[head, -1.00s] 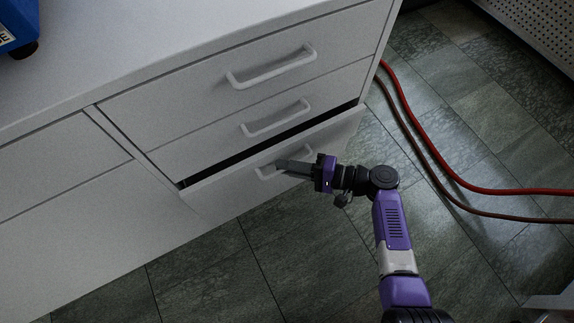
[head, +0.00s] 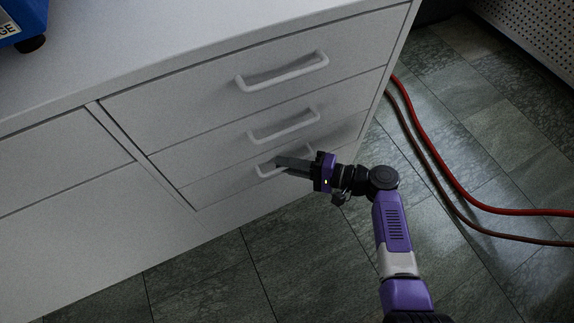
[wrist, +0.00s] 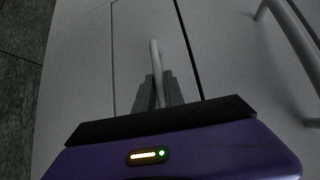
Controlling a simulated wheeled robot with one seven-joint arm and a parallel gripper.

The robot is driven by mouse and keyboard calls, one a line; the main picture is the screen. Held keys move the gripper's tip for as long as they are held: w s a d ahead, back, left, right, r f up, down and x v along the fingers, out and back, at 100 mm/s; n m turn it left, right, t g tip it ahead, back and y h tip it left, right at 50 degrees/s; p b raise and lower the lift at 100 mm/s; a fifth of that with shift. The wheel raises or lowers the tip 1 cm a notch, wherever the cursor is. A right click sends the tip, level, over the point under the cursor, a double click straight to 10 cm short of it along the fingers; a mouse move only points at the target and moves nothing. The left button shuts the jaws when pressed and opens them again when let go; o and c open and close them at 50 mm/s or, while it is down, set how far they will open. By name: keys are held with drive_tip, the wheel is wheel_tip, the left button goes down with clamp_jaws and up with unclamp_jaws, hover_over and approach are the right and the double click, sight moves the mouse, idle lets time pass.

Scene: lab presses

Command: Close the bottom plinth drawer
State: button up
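The bottom plinth drawer (head: 225,184) is the lowest of three stacked white drawers, and its front looks flush with the cabinet, with no dark gap above it. Its white bar handle (head: 264,170) is partly hidden by my gripper (head: 280,163). In the wrist view the handle (wrist: 155,58) runs between the two grey fingers of my gripper (wrist: 157,88). The fingers sit close on both sides of the handle and appear shut on it.
The middle drawer handle (head: 284,127) and top drawer handle (head: 283,72) are just above. A red hose (head: 440,165) and a darker one lie on the tiled floor at right. A blue machine (head: 22,20) stands on the countertop at upper left.

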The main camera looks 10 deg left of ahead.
drive_tip(key=shift+w+r, duration=0.1)
drive_tip(key=shift+r, duration=0.05)
drive_tip(key=shift+d, duration=0.2)
drive_tip(key=f+p+v, duration=0.1)
drive_tip(key=p+v, duration=0.1)
drive_tip(key=v, duration=0.5)
drive_tip(key=shift+d+r, duration=0.2)
drive_tip(key=shift+r, duration=0.15)
drive_tip(key=shift+s, duration=0.2)
